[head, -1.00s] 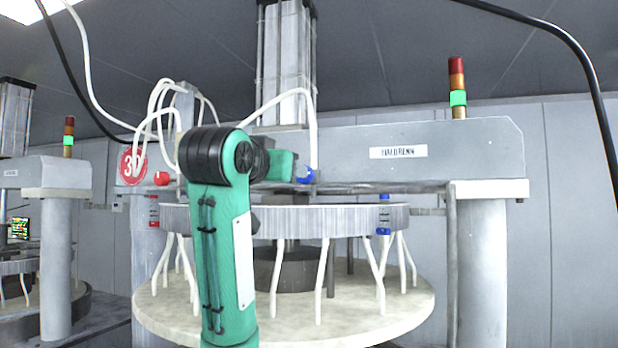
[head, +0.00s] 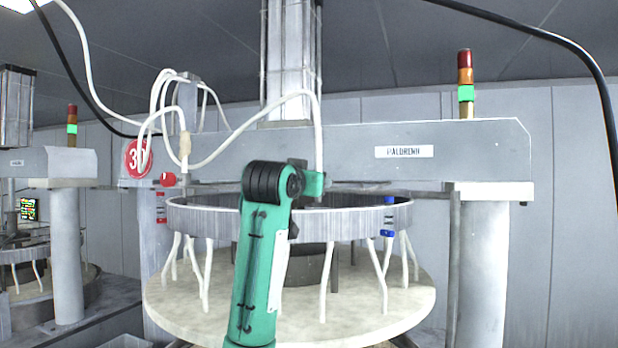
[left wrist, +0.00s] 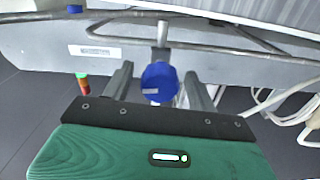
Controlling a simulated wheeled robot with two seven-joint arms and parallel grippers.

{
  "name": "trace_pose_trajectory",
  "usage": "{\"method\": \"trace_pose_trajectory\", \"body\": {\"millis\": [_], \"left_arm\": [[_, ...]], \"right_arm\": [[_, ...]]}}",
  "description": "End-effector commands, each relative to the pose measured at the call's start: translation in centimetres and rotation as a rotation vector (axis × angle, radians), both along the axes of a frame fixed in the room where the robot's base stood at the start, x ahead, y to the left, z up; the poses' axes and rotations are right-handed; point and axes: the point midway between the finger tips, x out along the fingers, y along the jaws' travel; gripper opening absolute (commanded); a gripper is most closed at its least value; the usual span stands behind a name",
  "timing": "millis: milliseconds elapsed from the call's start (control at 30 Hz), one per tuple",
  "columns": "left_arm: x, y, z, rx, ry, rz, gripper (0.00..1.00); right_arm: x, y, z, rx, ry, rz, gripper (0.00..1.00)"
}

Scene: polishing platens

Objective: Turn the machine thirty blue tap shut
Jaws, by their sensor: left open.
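The blue tap (left wrist: 158,82) is a round blue knob on a grey pipe in the left wrist view. It sits between the two grey fingers of my left gripper (left wrist: 158,72), which is open, with a gap visible on each side of the knob. In the head view my green left arm rises in front of machine thirty, and its wrist hides the blue tap and most of the gripper. The round red sign (head: 137,158), reading 30 in part behind a hose, marks the machine. My right gripper is out of view.
A red tap (head: 167,179) is on the machine's left side. Blue fittings (head: 387,233) are on the grey ring at right. White hoses (head: 250,118) arch above the arm. A pale round platen (head: 400,300) lies below. Another machine (head: 65,245) stands at left.

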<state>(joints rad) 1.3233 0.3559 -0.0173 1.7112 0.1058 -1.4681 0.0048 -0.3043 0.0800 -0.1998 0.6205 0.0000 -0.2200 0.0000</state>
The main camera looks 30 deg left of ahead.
Motion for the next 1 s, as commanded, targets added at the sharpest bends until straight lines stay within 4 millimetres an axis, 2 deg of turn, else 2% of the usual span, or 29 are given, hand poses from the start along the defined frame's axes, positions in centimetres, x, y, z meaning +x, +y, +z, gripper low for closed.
{"method": "trace_pose_trajectory", "body": {"millis": [167, 400, 733, 1000], "left_arm": [[0.0, 0.0, 0.0, 0.000, 0.000, 0.000, 0.59], [0.0, 0.0, 0.0, 0.000, 0.000, 0.000, 0.14], [0.0, 0.0, -0.1, -0.042, -0.010, 0.000, 0.14], [-0.1, -0.1, -0.2, -0.206, -0.050, -0.002, 0.14]], "right_arm": [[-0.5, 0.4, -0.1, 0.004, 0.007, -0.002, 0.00], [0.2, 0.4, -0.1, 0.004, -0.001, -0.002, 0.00], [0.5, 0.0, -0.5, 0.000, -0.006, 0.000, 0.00], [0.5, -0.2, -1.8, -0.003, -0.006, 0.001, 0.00]]}}
